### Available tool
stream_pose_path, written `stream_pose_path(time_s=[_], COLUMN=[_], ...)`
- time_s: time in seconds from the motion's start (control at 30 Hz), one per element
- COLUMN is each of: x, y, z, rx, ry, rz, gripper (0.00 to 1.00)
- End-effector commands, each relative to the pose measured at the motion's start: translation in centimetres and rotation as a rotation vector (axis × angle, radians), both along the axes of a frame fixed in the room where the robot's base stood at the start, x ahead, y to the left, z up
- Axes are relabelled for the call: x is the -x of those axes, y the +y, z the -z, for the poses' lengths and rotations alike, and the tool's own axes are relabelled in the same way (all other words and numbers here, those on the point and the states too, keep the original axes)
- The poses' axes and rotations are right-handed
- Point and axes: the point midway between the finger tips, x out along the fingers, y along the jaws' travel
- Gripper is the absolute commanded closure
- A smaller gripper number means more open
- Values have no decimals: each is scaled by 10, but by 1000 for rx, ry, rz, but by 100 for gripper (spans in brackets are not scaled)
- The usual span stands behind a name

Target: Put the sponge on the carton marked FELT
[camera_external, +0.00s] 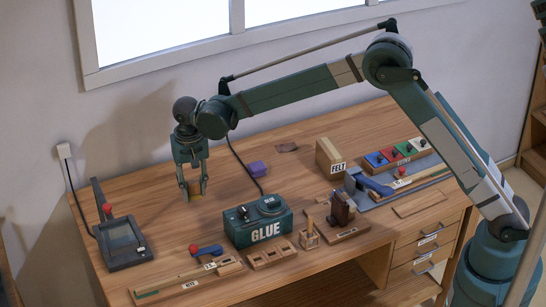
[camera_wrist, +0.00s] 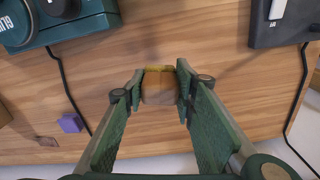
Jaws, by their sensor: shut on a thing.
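The sponge, a small tan block with a yellow edge, is between the fingertips of my gripper (camera_external: 194,190). In the wrist view the sponge (camera_wrist: 159,88) is pinched between both fingers of my gripper (camera_wrist: 158,82). My gripper points down over the left part of the table; I cannot tell exactly how high the sponge is above the wood. The carton marked FELT (camera_external: 330,157) is an upright tan box at the back right of the table, well to the right of my gripper. Its top looks bare.
A green GLUE machine (camera_external: 258,226) with a cable stands between the gripper side and the carton, towards the front. A purple block (camera_external: 258,168) and a dark flat patch (camera_external: 287,147) lie behind it. A dark screen device (camera_external: 122,241) is at left. Tools and coloured boxes crowd the right.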

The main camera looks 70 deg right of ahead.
Motion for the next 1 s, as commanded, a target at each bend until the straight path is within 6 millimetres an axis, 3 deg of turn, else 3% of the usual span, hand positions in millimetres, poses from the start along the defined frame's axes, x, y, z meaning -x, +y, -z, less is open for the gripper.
stream_pose_path(time_s=[0.17,0.47,1.0], x=[14,57,167], y=[-34,-120,-266], z=[-8,-26,-58], rx=[0,0,0], ry=[0,0,0], rz=[36,135,329], gripper=[84,84,84])
